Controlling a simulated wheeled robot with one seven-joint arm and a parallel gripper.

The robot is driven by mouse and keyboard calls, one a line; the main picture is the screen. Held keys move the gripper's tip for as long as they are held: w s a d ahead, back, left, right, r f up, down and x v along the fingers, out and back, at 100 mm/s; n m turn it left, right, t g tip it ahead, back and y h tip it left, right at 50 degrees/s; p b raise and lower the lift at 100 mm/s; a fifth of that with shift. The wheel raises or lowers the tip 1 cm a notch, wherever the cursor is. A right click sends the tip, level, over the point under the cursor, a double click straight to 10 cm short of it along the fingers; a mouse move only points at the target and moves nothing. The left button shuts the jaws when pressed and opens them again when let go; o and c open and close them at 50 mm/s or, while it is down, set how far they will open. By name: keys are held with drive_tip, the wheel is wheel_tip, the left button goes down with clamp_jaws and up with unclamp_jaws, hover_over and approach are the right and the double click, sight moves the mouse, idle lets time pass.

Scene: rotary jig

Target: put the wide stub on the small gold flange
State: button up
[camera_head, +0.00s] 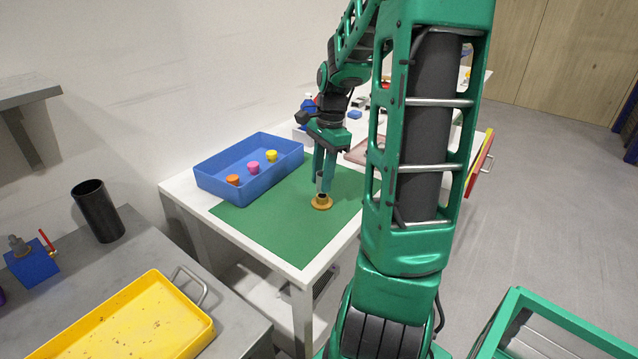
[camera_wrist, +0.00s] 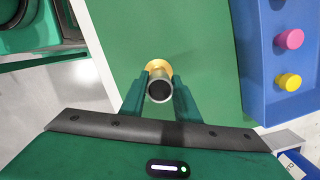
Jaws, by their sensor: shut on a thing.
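The wide stub (camera_wrist: 160,90) is a short grey metal tube with an open top. My gripper (camera_head: 324,172) is shut on it, with one finger on each side in the wrist view (camera_wrist: 160,96). The small gold flange (camera_head: 321,202) lies on the green mat, directly below the stub in the head view. In the wrist view the flange (camera_wrist: 158,66) shows behind the stub, partly hidden by it. The stub looks upright, with its lower end at the flange's middle. I cannot tell whether it is seated or just above.
A blue tray (camera_head: 213,186) with orange, pink and yellow knobs stands left of the flange on the white table (camera_head: 185,188). The green mat (camera_head: 262,232) is clear around the flange. A yellow tray (camera_head: 190,345) and black cup (camera_head: 98,212) are on the grey bench.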

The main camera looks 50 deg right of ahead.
drive_tip(key=shift+f, duration=0.85)
drive_tip(key=shift+f, duration=0.1)
drive_tip(key=o, duration=1)
drive_tip(key=shift+o, duration=0.2)
drive_tip(key=r, duration=0.3)
drive_tip(key=d+r, duration=0.1)
drive_tip(key=r, duration=0.7)
drive_tip(key=shift+s+d, duration=0.15)
drive_tip(key=shift+s+r, duration=0.1)
drive_tip(key=shift+r, duration=0.4)
drive_tip(key=s+a+f+n, duration=0.3)
drive_tip(key=s+a+n, duration=0.3)
drive_tip(key=s, duration=0.3)
drive_tip(key=s+a+f+n+h, duration=0.1)
drive_tip(key=s+a+f+n, duration=0.3)
drive_tip(key=s+a+n, duration=0.3)
drive_tip(key=shift+s+n, duration=0.8)
drive_tip(key=shift+s, duration=0.35)
drive_tip(key=shift+a+f, duration=0.1)
